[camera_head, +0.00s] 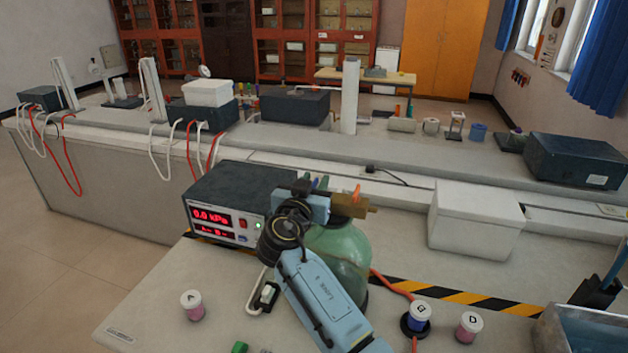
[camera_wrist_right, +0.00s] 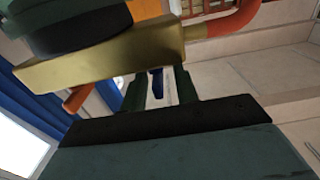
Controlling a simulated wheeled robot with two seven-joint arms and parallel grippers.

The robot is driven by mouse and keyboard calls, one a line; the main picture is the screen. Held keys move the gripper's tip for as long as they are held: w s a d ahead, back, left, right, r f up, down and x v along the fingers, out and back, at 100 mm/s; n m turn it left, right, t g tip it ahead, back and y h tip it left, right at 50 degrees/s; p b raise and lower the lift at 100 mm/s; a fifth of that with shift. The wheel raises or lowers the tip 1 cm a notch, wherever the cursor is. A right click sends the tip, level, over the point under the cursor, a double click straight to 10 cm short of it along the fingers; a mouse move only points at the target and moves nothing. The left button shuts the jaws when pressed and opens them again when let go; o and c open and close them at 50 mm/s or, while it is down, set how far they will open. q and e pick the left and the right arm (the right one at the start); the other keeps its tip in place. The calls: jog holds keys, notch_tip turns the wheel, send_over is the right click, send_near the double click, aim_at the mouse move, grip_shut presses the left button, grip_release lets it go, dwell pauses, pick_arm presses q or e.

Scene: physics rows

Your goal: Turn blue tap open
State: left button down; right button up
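A green glass bottle (camera_head: 345,250) stands on the near bench with a brass valve block (camera_head: 352,206) on top. An orange lever (camera_head: 357,192) stands up from the block. In the right wrist view the brass block (camera_wrist_right: 110,55) and an orange lever (camera_wrist_right: 76,99) show at the upper left. The blue tap (camera_wrist_right: 156,83) shows below the brass block, between the dark green fingers of my right gripper (camera_wrist_right: 160,86). The fingers look apart, with a gap beside the tap. In the head view my right gripper (camera_head: 314,184) is at the block's left end. My left gripper is out of view.
A dark box with a red display (camera_head: 218,220) reading 0.0 kPa stands left of the bottle. Lidded jars A (camera_head: 192,306), G (camera_head: 418,316) and D (camera_head: 468,326) stand near the front. A white box (camera_head: 476,220) stands at right. An orange hose (camera_head: 392,285) runs beside the bottle.

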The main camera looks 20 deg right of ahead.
grip_shut()
jog(key=shift+n+y, duration=0.3)
jog(key=shift+y, duration=0.1)
jog(key=shift+d+n+t+y+p, duration=0.1)
jog(key=shift+n+t+y+p, duration=0.2)
jog(key=shift+n+t+y, duration=0.75)
jog(key=n+y+p, duration=0.1)
jog(key=y, duration=0.2)
jog(key=shift+r+n+t+p, duration=0.15)
jog(key=shift+n+t+p, duration=0.1)
jog(key=shift+n+p, duration=0.1)
jog(key=shift+n+y+p, duration=0.8)
jog(key=shift+y+p, duration=0.1)
jog(key=shift+y, duration=0.55)
grip_release()
